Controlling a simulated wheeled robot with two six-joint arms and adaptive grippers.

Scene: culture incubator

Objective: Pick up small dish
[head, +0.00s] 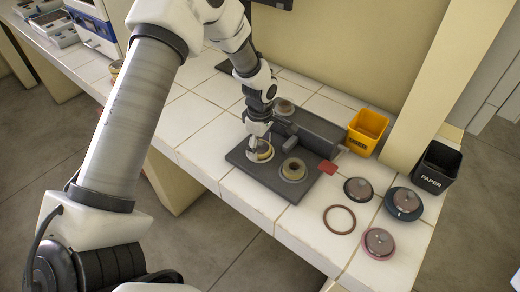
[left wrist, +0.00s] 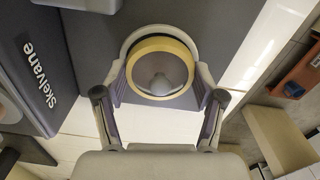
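A small round dish with a yellow rim (left wrist: 160,66) sits in a pale ring on the dark grey plate (head: 238,158); in the head view the dish (head: 264,152) is partly hidden by my gripper. My left gripper (head: 257,143) points down right at it. In the left wrist view the gripper (left wrist: 160,88) is open, with one finger on each side of the dish's near part. I cannot tell whether the fingers touch it. A similar round dish (head: 293,169) sits on the plate to the right, and another (head: 284,107) stands behind. My right gripper is not in view.
A dark grey device (head: 312,133) borders the plate. A yellow bin (head: 367,130) and a black bin marked PAPER (head: 436,168) stand at right. Several round lidded items, including one in a pink ring (head: 378,243), and an empty brown ring (head: 340,219) lie on the white tiled bench.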

